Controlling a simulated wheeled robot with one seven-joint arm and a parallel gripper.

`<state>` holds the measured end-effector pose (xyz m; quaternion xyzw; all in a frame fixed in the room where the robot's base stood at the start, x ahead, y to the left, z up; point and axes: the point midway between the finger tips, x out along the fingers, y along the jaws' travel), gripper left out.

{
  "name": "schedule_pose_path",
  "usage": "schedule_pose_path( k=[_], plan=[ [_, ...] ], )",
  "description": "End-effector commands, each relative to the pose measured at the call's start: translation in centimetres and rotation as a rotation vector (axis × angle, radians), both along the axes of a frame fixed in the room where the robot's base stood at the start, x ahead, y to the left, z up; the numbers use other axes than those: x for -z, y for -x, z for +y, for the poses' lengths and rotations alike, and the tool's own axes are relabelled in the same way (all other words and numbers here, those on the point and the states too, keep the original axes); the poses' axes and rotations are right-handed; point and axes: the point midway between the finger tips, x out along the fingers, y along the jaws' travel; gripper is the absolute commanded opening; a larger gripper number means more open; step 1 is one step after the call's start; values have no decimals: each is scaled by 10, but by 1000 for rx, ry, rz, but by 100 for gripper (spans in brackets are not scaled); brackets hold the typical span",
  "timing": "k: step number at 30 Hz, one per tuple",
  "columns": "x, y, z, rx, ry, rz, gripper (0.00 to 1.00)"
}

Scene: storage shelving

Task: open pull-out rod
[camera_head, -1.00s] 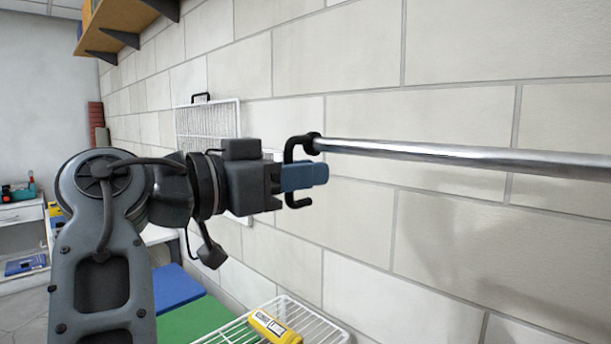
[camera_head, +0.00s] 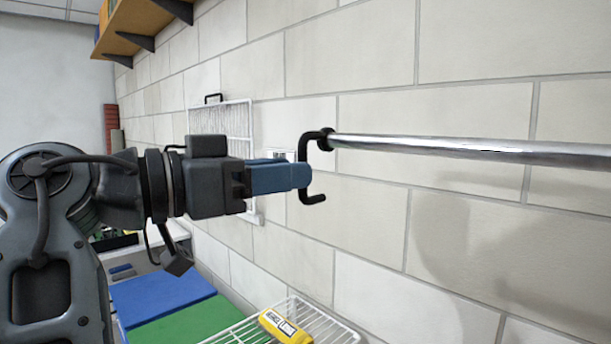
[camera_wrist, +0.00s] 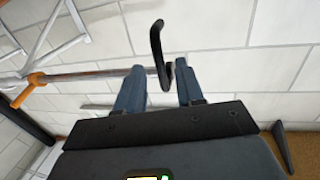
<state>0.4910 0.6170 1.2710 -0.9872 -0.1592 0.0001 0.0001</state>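The pull-out rod (camera_head: 450,148) is a shiny metal bar running along the wall, with a black hook-shaped handle (camera_head: 317,140) at its left end. My gripper (camera_head: 306,175), with blue fingers, is just left of the handle, its tips level with the handle's upright part. In the wrist view my gripper (camera_wrist: 160,65) is open. The handle (camera_wrist: 156,38) shows between and beyond the fingertips, with its lower end in the gap. I cannot tell whether a finger touches it. The rod (camera_wrist: 85,75) runs off to the left there, partly hidden behind the left finger.
A white wire rack (camera_head: 285,322) holding a yellow package (camera_head: 285,327) is below. Blue (camera_head: 160,292) and green (camera_head: 185,325) panels lie at lower left. A white wire grid (camera_head: 222,120) stands against the tiled wall, and a wooden shelf (camera_head: 135,28) is at upper left.

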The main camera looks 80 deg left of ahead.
Motion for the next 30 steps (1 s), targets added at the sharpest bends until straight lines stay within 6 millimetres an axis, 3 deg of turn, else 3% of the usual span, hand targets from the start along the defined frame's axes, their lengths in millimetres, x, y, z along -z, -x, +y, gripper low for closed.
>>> schedule_pose_path(
  k=[7, 30],
  plan=[
    [0, 22, -7, 0, 1, 1, 37],
    [0, 24, -8, -1, 1, 0, 37]
  ],
)
